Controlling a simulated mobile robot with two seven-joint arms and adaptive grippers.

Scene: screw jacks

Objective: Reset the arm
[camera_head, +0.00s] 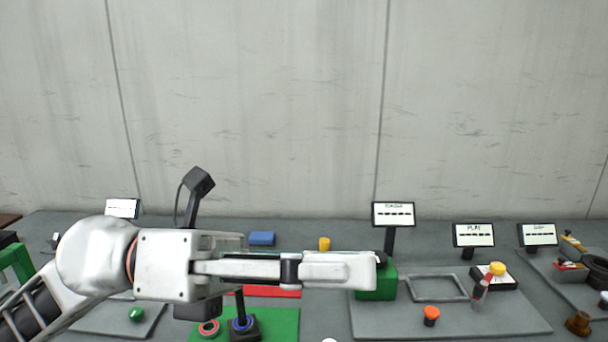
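My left arm comes in from the left. Its white gripper (372,266) lies level across the picture and points right, seen from the side. The near finger covers the far one, so I cannot tell whether it is open or shut, and I see nothing held in it. Its tip overlaps a green block (377,290) in the picture; I cannot tell if they touch. My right gripper is not in view.
Below the gripper is a green board (284,320) with a blue-ringed dark piece (243,325). To the right are a grey square frame (437,288), an orange-topped button (431,314) and a yellow-topped button (497,269). Small signs stand behind; a concrete wall backs the table.

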